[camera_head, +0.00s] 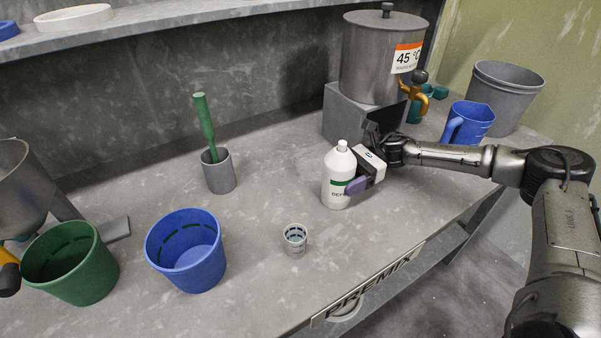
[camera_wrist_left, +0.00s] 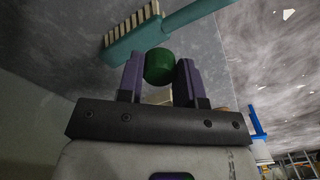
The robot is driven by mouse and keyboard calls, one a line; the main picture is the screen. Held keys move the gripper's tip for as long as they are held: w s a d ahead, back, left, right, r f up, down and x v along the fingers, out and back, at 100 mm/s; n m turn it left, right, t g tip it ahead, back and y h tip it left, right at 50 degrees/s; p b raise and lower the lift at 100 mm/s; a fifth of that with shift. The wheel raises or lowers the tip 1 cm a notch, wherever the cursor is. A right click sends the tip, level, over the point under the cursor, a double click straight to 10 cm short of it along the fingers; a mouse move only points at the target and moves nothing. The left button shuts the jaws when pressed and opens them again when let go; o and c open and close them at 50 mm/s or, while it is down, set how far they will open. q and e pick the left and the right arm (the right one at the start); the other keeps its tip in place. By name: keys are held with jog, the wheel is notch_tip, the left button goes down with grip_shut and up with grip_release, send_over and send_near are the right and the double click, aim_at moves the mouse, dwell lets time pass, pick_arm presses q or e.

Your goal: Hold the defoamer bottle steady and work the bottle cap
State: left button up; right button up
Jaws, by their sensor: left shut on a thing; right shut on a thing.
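The defoamer bottle (camera_head: 339,178), white with a green band, stands upright on the bench in the head view. Its top is a bare white neck with no green cap on it. My right gripper (camera_head: 357,185) is shut on the bottle's right side. In the left wrist view my left gripper (camera_wrist_left: 160,78) is shut on a short green cylinder, which looks like the bottle cap (camera_wrist_left: 159,66). The left gripper is apart from the bottle and does not show in the head view.
A small cup (camera_head: 295,239) stands in front of the bottle. A blue pail (camera_head: 187,272) and a green pail (camera_head: 72,285) stand at left, a grey holder (camera_head: 219,174) behind them. A steel tank (camera_head: 378,62) stands at back. A brush (camera_wrist_left: 135,42) is beyond my left fingers.

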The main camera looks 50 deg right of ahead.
jog(key=shift+o, duration=0.6)
jog(key=c, duration=0.7)
jog(key=shift+c, duration=0.2)
jog(key=shift+f, duration=0.1)
jog(key=o, duration=1.3)
jog(key=shift+c, duration=0.3)
jog(key=c, duration=1.1)
